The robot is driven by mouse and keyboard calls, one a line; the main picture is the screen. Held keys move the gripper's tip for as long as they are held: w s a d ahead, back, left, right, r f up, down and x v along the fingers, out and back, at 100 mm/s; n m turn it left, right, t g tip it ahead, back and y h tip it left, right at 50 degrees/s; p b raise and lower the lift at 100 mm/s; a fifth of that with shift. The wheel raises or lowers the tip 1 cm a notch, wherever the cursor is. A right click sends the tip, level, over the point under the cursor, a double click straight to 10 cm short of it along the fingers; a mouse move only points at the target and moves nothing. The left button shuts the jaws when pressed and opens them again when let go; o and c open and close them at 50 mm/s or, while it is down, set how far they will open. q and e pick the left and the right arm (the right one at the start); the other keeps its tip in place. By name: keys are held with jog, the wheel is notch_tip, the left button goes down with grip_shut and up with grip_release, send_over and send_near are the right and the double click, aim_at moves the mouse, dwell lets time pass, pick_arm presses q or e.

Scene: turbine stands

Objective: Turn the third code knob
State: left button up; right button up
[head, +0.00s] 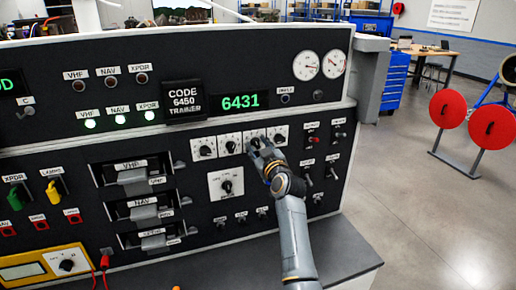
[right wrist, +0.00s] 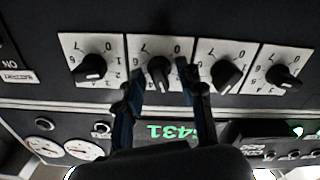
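A row of several code knobs sits on white dial plates on the black panel, with the first (head: 204,149) and second (head: 230,147) clear to the left. The third code knob (right wrist: 159,70) is mostly hidden by my right gripper (head: 259,147) in the head view. The right wrist view is upside down and shows that gripper (right wrist: 158,80) open, one finger on each side of the third knob, with small gaps. The fourth knob (right wrist: 93,69) is just beside one finger. The green display (head: 240,101) reads 6431; the label (head: 183,98) reads CODE 6450 TRAINER. My left gripper is not in view.
A larger single knob (head: 226,186) sits below the row, left of my right wrist. Module handles (head: 133,176) stick out at the left. A grey ledge (head: 345,250) runs along the panel's foot.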

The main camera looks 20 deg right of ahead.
grip_shut()
jog(key=shift+m, duration=0.4)
jog(key=m+p, duration=0.1)
jog(key=m, duration=0.1)
jog(key=shift+r+m, duration=0.1)
jog(key=shift+m, duration=0.3)
jog(key=m+p, duration=0.1)
jog(key=m, duration=0.3)
jog(key=shift+d+m, duration=0.1)
jog(key=shift+m, duration=0.2)
jog(key=m+p, duration=0.1)
jog(key=m, duration=0.3)
jog(key=shift+m+p, duration=0.5)
jog(key=shift+m, duration=1.2)
